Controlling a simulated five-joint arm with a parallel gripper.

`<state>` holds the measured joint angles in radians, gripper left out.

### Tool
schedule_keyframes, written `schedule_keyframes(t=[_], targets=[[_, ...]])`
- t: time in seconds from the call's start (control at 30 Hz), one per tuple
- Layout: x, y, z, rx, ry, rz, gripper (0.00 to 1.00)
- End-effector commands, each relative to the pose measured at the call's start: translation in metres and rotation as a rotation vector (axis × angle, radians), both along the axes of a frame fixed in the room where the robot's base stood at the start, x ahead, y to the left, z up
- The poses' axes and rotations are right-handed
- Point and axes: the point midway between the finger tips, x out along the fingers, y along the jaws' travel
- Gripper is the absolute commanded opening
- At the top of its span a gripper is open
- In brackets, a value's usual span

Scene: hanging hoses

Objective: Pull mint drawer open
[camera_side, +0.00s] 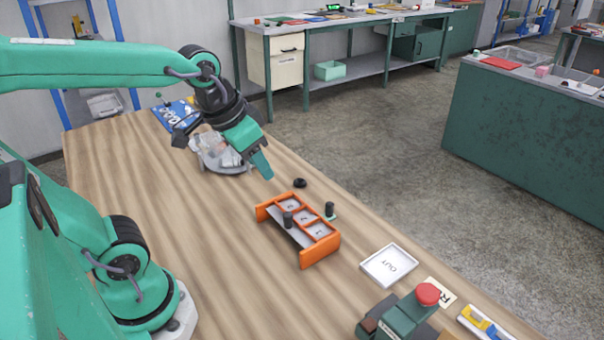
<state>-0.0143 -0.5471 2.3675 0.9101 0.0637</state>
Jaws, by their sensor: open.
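An orange rack (262,213) with a row of white-floored compartments stands on the wooden table. A dark upright knob (287,220) shows on its near side. Another dark knob (329,209) stands at its far right side on a small mint-green piece (330,217); I cannot tell whether this is the mint drawer's front, and most of it is hidden behind the rack. My gripper (262,165) is open, above and behind the rack's left end, pointing down to the right. It is apart from the rack and both knobs. I see nothing held in it.
A black ring (300,183) lies behind the rack. A clear-looking container on a grey base (228,164) sits under my gripper. A white OUT tray (389,266), a red-button box (427,294) and a yellow-blue item (484,322) lie to the right. The table's left middle is clear.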

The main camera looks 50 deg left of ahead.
Motion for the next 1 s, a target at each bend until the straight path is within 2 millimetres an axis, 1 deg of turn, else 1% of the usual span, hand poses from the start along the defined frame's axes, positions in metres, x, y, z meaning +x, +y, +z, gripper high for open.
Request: schedule_keyframes(t=[0.03,0.27,0.47,0.77,1.0], targets=[[0.009,0.001,-0.001,0.004,0.019,-0.008,0.42],[0.049,0.005,-0.007,0.023,0.091,-0.048,0.42],[0.084,0.01,-0.02,0.034,0.152,-0.084,0.42],[0.135,0.019,-0.051,0.046,0.243,-0.14,0.42],[0.172,0.026,-0.088,0.049,0.317,-0.185,0.42]])
